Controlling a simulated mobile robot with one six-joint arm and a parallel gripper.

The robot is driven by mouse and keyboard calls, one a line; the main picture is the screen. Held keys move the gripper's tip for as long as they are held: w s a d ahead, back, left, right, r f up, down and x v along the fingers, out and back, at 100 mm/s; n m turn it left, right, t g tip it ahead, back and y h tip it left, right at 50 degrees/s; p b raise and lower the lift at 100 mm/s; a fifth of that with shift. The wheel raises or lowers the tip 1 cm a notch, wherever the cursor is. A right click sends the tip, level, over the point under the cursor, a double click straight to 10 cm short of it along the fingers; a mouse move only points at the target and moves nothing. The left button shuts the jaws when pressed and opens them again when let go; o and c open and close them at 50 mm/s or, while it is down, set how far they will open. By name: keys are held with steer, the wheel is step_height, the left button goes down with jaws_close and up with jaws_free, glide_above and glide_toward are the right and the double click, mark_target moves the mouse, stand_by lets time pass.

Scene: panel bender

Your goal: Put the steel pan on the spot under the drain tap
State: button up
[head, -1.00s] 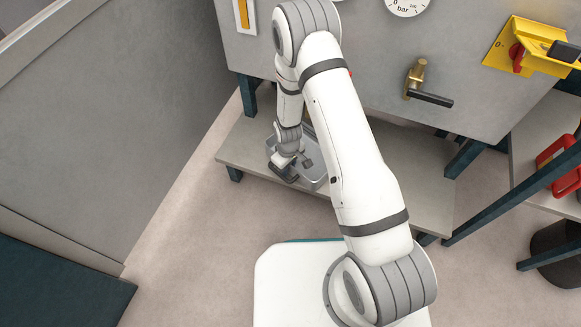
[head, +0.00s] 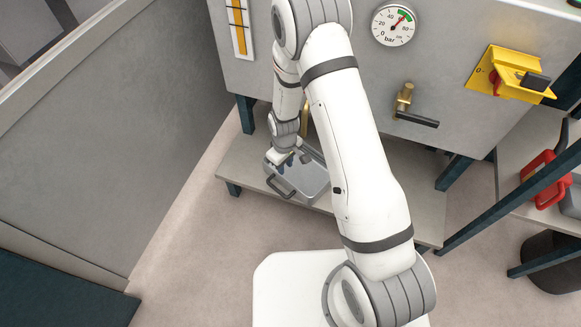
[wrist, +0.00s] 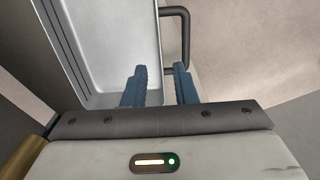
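The steel pan (head: 312,182) is a shallow grey tray with a dark bar handle (head: 274,187). It rests on the low shelf under the machine, partly hidden by my arm. In the wrist view the pan (wrist: 115,45) fills the upper left, and its handle (wrist: 186,40) stands off its right edge. My gripper (wrist: 160,85) is open, with the pan's edge showing between its blue fingers. In the head view my gripper (head: 285,160) is over the pan, back from the handle. A brass piece (head: 304,118), possibly the drain tap, shows behind my arm. The spot is not visible.
The low shelf (head: 420,216) has free room to the right. A brass valve with a dark lever (head: 403,100) sticks out of the machine front. A grey wall panel (head: 120,130) stands at left. A red can (head: 545,175) is on the right-hand shelf.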

steer(key=s+d+r+m, duration=0.2)
steer(key=d+r, duration=0.2)
steer(key=r, duration=0.7)
steer(key=s+d+r+m, duration=0.3)
steer(key=d+r, duration=0.1)
steer(key=r, duration=0.8)
steer(key=s+d+r+m+t, duration=0.1)
steer(key=s+d+r+m, duration=0.3)
steer(key=s+r, duration=0.6)
steer(key=s+d, duration=0.2)
steer(key=s, duration=0.1)
steer(key=shift+s+d+r, duration=0.2)
steer(key=shift+s+r, duration=0.1)
steer(key=shift+r, duration=0.1)
step_height(320, 180, up, 32)
steer(key=t+p, duration=0.1)
steer(key=p, duration=2.8)
steer(key=shift+r+t, duration=0.25)
steer(key=shift+t, duration=0.05)
